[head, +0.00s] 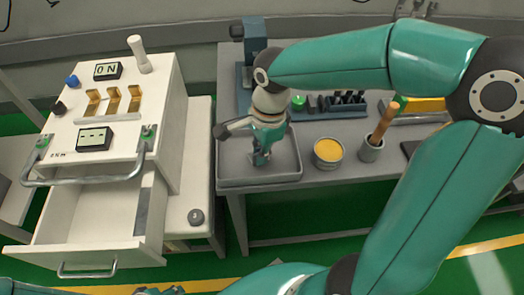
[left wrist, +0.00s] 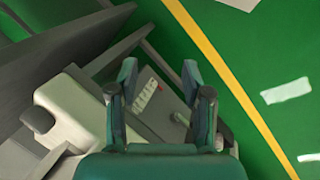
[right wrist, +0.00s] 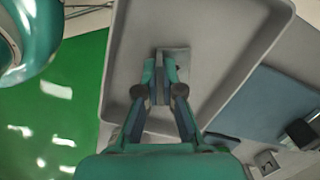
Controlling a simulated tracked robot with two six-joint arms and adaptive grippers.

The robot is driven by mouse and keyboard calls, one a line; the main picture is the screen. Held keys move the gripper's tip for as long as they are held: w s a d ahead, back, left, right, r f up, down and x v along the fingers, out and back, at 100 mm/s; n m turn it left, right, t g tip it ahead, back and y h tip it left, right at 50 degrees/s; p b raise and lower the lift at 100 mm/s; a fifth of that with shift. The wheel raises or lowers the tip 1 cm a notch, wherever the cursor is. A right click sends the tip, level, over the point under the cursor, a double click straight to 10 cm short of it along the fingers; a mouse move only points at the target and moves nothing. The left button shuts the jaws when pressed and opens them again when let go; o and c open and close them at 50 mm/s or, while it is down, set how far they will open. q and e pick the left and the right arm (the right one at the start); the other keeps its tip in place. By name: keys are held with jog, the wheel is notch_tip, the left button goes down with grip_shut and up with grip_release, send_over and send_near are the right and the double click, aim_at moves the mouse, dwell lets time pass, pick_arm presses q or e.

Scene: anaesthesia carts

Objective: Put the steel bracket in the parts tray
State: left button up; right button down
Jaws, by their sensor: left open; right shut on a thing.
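My right gripper (head: 261,158) points down over the grey parts tray (head: 262,181) at the left end of the workbench. In the right wrist view the right gripper (right wrist: 164,68) is shut on the steel bracket (right wrist: 180,56), a grey piece showing between and beyond the fingertips. The tray (right wrist: 262,52) lies behind it there. The bracket is over the tray's inside; I cannot tell if it touches the floor of the tray. In the head view the gripper mostly hides it. My left gripper (left wrist: 160,70) is open and empty above the floor and a pale unit.
A white cabinet (head: 110,120) with an open drawer (head: 95,215) stands left of the bench. A tin of yellow stuff (head: 328,151) and a grey cup (head: 371,149) with a wooden handle stand right of the tray. A blue-grey machine (head: 256,38) stands behind it.

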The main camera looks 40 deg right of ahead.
jog(key=c, duration=1.3)
grip_release()
jog(key=shift+f, duration=0.1)
jog(key=shift+r, duration=0.2)
jog(key=r+p, duration=0.1)
jog(key=r, duration=0.3)
jog(key=d+r+p, duration=0.1)
jog(key=r, duration=0.3)
jog(key=r+p, duration=0.1)
jog(key=r, duration=0.2)
jog(key=shift+s+d+r, duration=0.15)
jog(key=shift+d+r, duration=0.05)
jog(key=shift+r, duration=0.2)
